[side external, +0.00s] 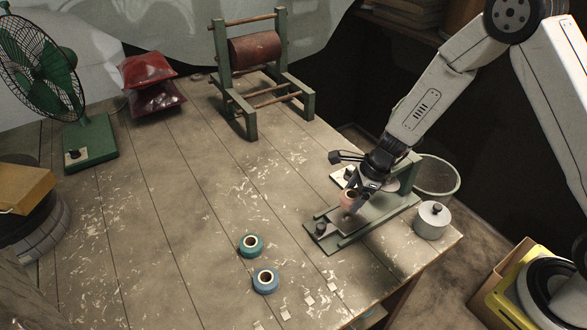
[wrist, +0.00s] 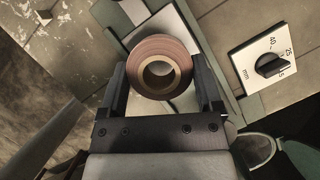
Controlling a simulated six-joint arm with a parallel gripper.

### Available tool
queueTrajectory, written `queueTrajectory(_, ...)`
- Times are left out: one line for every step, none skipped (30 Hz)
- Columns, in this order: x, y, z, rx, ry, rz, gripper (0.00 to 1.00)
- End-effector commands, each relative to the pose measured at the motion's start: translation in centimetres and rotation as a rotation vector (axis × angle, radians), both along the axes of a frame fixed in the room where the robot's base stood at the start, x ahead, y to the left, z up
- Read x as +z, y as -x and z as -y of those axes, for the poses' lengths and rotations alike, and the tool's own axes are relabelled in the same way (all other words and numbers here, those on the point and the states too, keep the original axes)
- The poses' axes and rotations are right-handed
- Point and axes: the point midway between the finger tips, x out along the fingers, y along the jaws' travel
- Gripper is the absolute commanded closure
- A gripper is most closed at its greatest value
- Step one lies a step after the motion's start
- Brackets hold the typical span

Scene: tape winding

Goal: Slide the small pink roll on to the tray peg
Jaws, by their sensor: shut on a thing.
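The small pink roll (side external: 349,201) is between the jaws of my gripper (side external: 360,189), over the green tray fixture (side external: 344,239) near the table's right edge. In the wrist view the roll (wrist: 160,43) faces the camera with its pale core open, and a dark finger of my gripper (wrist: 160,85) stands at each side. A short dark peg (side external: 320,229) stands at the tray's left end, apart from the roll. The gap under the roll is hard to judge.
A teal roll (side external: 251,245) and a blue roll (side external: 265,281) lie left of the tray. A white dial plate (wrist: 268,64) and a lidded metal pot (side external: 432,220) are close to the tray. A green rack (side external: 247,101) and a fan (side external: 90,143) stand farther back. The table's middle is clear.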

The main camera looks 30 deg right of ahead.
Motion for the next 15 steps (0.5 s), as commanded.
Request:
queueTrajectory(0.0, -0.1, 0.1, -0.003, 0.000, 0.000, 0.74)
queueTrajectory(0.0, -0.1, 0.1, -0.003, 0.000, 0.000, 0.74)
queueTrajectory(0.0, -0.1, 0.1, -0.003, 0.000, 0.000, 0.74)
queueTrajectory(0.0, -0.1, 0.1, -0.003, 0.000, 0.000, 0.74)
queueTrajectory(-0.1, -0.1, 0.1, -0.003, 0.000, 0.000, 0.74)
queueTrajectory(-0.1, 0.0, 0.1, -0.002, 0.000, 0.000, 0.74)
queueTrajectory(-0.1, 0.0, 0.1, -0.002, 0.000, 0.000, 0.74)
queueTrajectory(-0.2, 0.0, 0.1, -0.002, 0.000, 0.000, 0.74)
queueTrajectory(-0.3, 0.0, 0.1, -0.001, 0.000, 0.000, 0.74)
queueTrajectory(-0.4, 0.0, 0.1, -0.001, 0.000, 0.000, 0.74)
queueTrajectory(-0.5, 0.0, 0.1, -0.002, 0.000, 0.000, 0.74)
queueTrajectory(-0.6, 0.0, 0.1, -0.002, 0.000, 0.000, 0.74)
queueTrajectory(-0.7, 0.0, 0.0, -0.002, 0.000, -0.001, 0.74)
queueTrajectory(-0.9, 0.0, 0.0, -0.002, 0.000, -0.001, 0.74)
queueTrajectory(-1.1, 0.0, 0.0, -0.001, 0.000, 0.000, 0.74)
